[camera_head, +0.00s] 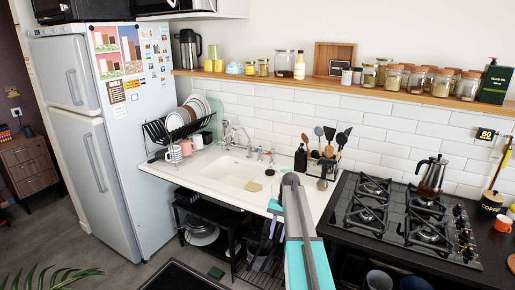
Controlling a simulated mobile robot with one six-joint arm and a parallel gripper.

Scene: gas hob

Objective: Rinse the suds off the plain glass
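The white sink (232,170) is set into the counter, with a tap (229,133) at its back. A small yellowish item (253,186), perhaps a sponge, lies at the sink's front. I cannot make out a plain glass anywhere, nor any suds or running water. My grey and turquoise arm (297,225) reaches up from the bottom edge to the counter just right of the sink. I cannot make out my gripper's fingers.
A dish rack (160,133) with plates and mugs stands left of the sink. A dark soap bottle (300,158) and a utensil holder (325,168) stand at its right.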

